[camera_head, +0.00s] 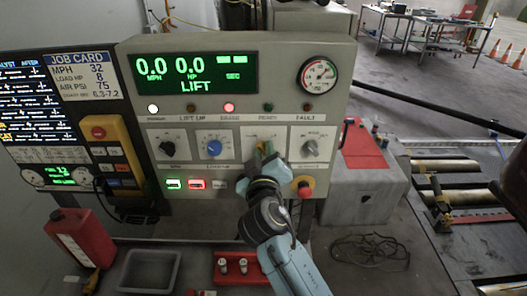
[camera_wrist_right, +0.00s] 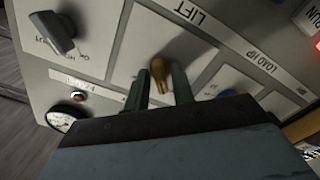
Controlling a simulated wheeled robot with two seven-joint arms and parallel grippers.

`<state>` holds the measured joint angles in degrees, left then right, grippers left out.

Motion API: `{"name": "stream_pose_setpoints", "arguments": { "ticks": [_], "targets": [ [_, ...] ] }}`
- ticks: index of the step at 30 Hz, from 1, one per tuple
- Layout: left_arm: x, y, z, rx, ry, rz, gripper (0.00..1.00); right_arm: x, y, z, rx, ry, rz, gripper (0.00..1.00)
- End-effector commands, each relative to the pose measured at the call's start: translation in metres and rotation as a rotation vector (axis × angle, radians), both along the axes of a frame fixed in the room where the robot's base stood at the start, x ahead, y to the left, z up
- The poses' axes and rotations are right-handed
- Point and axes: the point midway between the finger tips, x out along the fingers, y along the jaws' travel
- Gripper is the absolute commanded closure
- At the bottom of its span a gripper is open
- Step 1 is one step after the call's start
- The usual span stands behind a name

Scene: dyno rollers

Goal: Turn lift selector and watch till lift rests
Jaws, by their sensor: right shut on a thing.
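The lift selector (camera_wrist_right: 158,69) is a brass-coloured knob on a pale panel plate labelled LIFT in the right wrist view. My right gripper (camera_wrist_right: 160,78) is shut on it, one green finger on each side. In the head view the right gripper (camera_head: 264,151) covers most of the knob, so its pointing direction is hard to read. The green display (camera_head: 195,73) reads 0.0 MPH, 0.0 HP and LIFT. The lift-up lamp (camera_head: 191,108) looks dim. The red brake lamp (camera_head: 229,108) and a white lamp (camera_head: 153,108) are lit. My left gripper is not in view.
A black knob (camera_head: 167,148), blue knob (camera_head: 214,148) and grey knob (camera_head: 310,148) flank the selector. A red mushroom button (camera_head: 305,188) sits below right. A pressure gauge (camera_head: 318,75) is above. The job card (camera_head: 83,75) hangs left. Rollers (camera_head: 453,167) lie at right.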

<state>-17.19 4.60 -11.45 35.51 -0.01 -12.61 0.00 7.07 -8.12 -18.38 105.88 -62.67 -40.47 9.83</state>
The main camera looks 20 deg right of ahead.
Motion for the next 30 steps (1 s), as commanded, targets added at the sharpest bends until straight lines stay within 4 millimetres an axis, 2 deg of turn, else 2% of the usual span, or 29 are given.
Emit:
{"name": "stream_pose_setpoints", "arguments": {
  "ticks": [16,17,18,26,30],
  "targets": [
    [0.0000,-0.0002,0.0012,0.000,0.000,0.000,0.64,0.0000,0.0000,0.0002,-0.028,0.007,0.000,0.98],
    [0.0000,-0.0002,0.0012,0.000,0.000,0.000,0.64,0.0000,0.0000,0.0002,-0.028,0.007,0.000,0.74],
    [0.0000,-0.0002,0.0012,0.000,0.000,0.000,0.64,0.0000,0.0000,0.0002,-0.027,0.006,0.000,0.69],
    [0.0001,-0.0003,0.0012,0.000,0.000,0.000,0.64,-0.0001,0.0001,0.0001,-0.026,0.007,0.001,0.67],
    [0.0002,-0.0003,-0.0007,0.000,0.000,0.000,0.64,-0.0071,0.0027,-0.0013,-0.025,0.008,0.002,0.67]
  ]
}}
